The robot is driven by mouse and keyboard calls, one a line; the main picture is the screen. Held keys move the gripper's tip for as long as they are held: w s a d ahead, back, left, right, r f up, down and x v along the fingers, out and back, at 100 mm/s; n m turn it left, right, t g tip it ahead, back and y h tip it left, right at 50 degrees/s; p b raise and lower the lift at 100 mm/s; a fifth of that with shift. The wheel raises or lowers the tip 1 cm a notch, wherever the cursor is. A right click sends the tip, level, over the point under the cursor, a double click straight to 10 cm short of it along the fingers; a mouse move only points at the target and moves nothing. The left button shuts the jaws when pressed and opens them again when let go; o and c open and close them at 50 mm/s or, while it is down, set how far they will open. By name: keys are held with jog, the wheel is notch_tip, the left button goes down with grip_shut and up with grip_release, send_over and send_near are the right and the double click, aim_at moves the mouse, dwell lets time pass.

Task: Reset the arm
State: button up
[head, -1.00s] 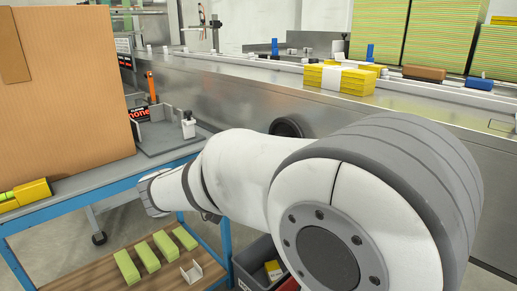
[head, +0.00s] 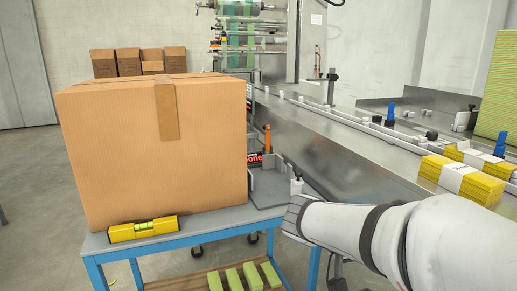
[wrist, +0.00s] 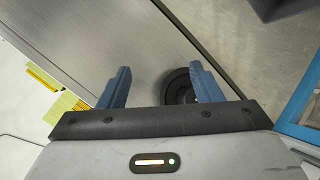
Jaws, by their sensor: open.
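My gripper (wrist: 160,88) shows in the wrist view with its two blue fingers well apart and nothing between them. Beyond the fingers are the steel side of the machine and a dark round part (wrist: 180,86) near the right finger. In the head view my white arm reaches in from the lower right, and the gripper itself is not visible there.
A large cardboard box (head: 150,160) stands on the blue-framed table (head: 110,246), with a yellow spirit level (head: 143,229) in front. Green bars (head: 252,277) lie on the lower shelf.

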jog(key=s+a+r+n+y+p, duration=0.2)
jog(key=s+a+r+y+p, duration=0.2)
jog(key=r+p, duration=0.4)
jog(key=s+a+r+n+y+p, duration=0.3)
jog(key=a+r+y+p, duration=0.3)
jog(key=p, duration=0.9)
jog(key=shift+s+r+t+y, duration=0.3)
jog(key=shift+s+r+y, duration=0.35)
jog(key=shift+r, duration=0.3)
